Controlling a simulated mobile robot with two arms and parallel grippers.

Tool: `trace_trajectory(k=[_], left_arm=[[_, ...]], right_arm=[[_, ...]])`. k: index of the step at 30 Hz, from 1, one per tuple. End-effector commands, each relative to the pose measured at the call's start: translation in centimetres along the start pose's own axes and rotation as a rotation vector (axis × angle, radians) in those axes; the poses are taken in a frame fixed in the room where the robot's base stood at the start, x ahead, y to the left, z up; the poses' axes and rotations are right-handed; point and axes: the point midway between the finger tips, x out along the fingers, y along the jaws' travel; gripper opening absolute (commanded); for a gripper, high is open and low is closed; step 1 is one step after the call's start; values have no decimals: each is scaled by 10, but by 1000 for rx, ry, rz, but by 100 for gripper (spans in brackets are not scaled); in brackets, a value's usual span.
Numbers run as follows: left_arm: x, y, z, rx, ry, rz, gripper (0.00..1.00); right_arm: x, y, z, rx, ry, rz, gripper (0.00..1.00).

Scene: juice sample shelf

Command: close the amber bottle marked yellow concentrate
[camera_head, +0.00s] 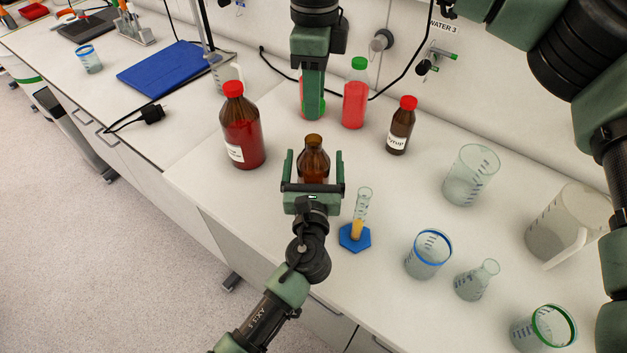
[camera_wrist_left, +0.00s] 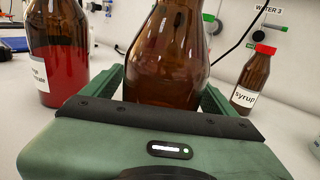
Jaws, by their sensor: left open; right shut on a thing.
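An amber bottle (camera_head: 313,165) stands on the bench with its neck open and no cap on it; its label is out of view. It also shows in the left wrist view (camera_wrist_left: 165,60), its mouth cut off. My left gripper (camera_head: 315,154) is open, with one finger on each side of this bottle. My right gripper (camera_head: 313,112) points down behind the bottle, apart from it. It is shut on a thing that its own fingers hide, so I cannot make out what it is.
A large red-capped bottle (camera_head: 242,130) stands left, a small syrup bottle (camera_head: 401,128) right, a green-capped red bottle (camera_head: 354,98) behind. Something reddish is partly hidden behind my right gripper. A cylinder on a blue foot (camera_head: 355,238) stands close at right; beakers and a flask (camera_head: 474,283) are farther right.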

Motion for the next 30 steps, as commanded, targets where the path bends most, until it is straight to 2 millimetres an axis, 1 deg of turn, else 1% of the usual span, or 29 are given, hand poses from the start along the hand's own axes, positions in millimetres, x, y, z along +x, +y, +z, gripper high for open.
trace_trajectory(k=[6, 7, 8, 9, 11, 12, 14, 15, 16, 20, 22, 30], left_arm=[[0, 0, 0, 0, 0, 0, 88], [0, 0, 0, 0, 0, 0, 82], [0, 0, 0, 0, 0, 0, 74], [0, 0, 0, 0, 0, 0, 63], [0, 0, 0, 0, 0, 0, 46], [0, 0, 0, 0, 0, 0, 35], [0, 0, 0, 0, 0, 0, 18], [0, 0, 0, 0, 0, 1, 7], [0, 0, 0, 0, 0, 1, 0], [0, 0, 0, 0, 0, 0, 0], [0, 0, 0, 0, 0, 0, 0], [0, 0, 0, 0, 0, 0, 0]], right_arm=[[0, 0, 0, 0, 0, 0, 0], [0, 0, 0, 0, 0, 0, 0], [0, 0, 0, 0, 0, 0, 0], [0, 0, 0, 0, 0, 0, 0], [0, 0, 0, 0, 0, 0, 0], [0, 0, 0, 0, 0, 0, 0], [0, 0, 0, 0, 0, 0, 0], [0, 0, 0, 0, 0, 0, 0], [0, 0, 0, 0, 0, 0, 0], [2, 0, 0, 0, 0, 0, 0], [7, 0, 0, 0, 1, 1, 0], [44, 1, 0, 0, 2, 4, 0]])
